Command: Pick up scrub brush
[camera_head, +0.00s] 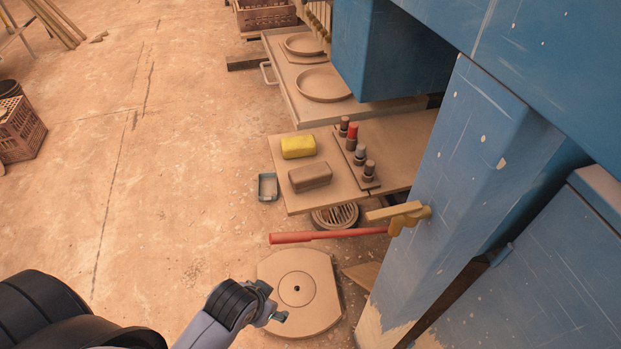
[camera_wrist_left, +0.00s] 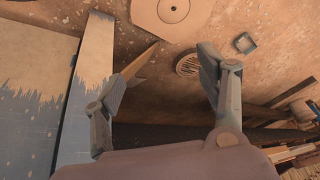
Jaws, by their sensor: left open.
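A brown oblong block (camera_head: 310,177), which may be the scrub brush, lies on the low shelf (camera_head: 291,203) beside the blue machine. Its bristles cannot be made out. A yellow block (camera_head: 298,147), like a sponge, lies just behind it. My left gripper (camera_head: 277,306) is low in the head view, above the round-centred plate and nearer to me than the shelf, well apart from the brown block. In the left wrist view my left gripper (camera_wrist_left: 160,66) has its fingers spread with nothing held between them. The brown block cannot be made out there. My right gripper is not in view.
A red-handled lever (camera_head: 325,235) juts from the blue machine (camera_head: 440,170) between my left gripper and the shelf. Several small knobs (camera_head: 358,155) stand on the shelf's right. A small tray (camera_head: 268,187) and a round grate (camera_head: 335,216) are on the floor.

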